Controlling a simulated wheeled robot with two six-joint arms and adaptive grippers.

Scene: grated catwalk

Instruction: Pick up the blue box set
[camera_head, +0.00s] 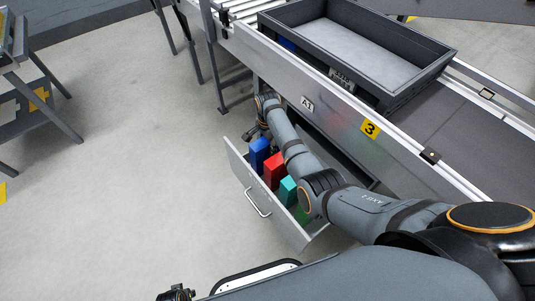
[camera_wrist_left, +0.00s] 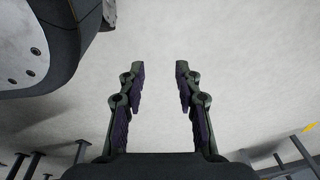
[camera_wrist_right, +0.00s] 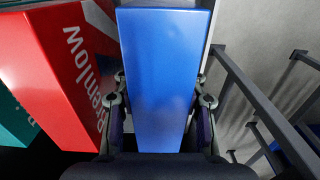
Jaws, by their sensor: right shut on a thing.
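The blue box (camera_head: 259,152) stands upright at the far left end of an open drawer (camera_head: 240,172), beside a red box (camera_head: 274,168). In the right wrist view the blue box (camera_wrist_right: 164,75) fills the middle, with a finger of my right gripper (camera_wrist_right: 160,112) against each side. My right gripper is shut on the blue box; in the head view my arm partly hides the gripper (camera_head: 256,133). My left gripper (camera_wrist_left: 160,72) is open and empty above bare floor.
The drawer also holds a teal box (camera_head: 287,190) and a green one, partly hidden by my arm. The red box (camera_wrist_right: 55,70) is close beside the blue one. A conveyor bearing a grey tray (camera_head: 420,78) rises behind the drawer.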

